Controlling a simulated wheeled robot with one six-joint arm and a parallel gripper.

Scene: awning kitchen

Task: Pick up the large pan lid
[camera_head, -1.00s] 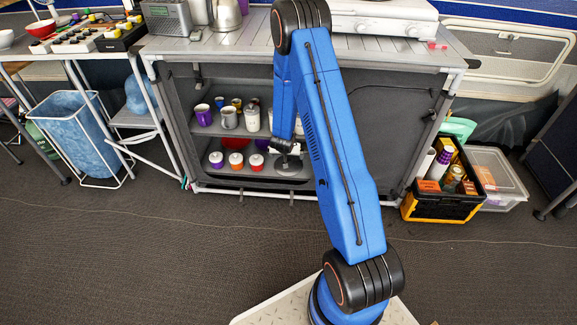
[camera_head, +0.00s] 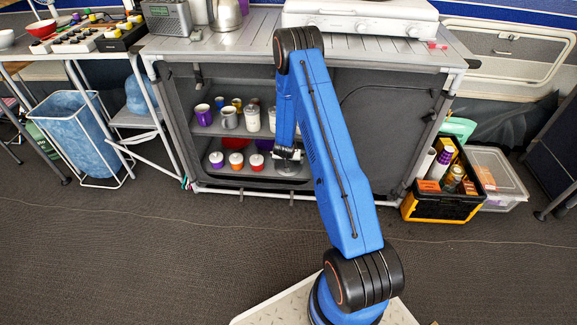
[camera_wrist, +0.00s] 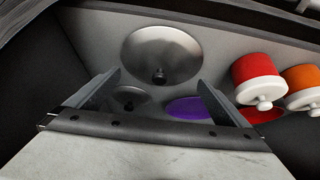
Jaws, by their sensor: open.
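The large pan lid is a round grey metal disc with a dark knob; it lies knob up on the cabinet's lower shelf, ahead of my fingers in the wrist view (camera_wrist: 162,45). In the head view the lid (camera_head: 291,171) shows just below my gripper (camera_head: 287,156), which partly covers it. In the wrist view my gripper (camera_wrist: 158,79) is open and empty, with the knob in line between the two fingertips. A smaller metal lid (camera_wrist: 129,96) appears between the fingers, nearer the palm.
A purple disc (camera_wrist: 186,108) lies by the right finger. A red canister (camera_wrist: 257,74) and an orange canister (camera_wrist: 301,80) with white lids stand to the right. A dark cabinet panel (camera_head: 395,125) closes off the right side.

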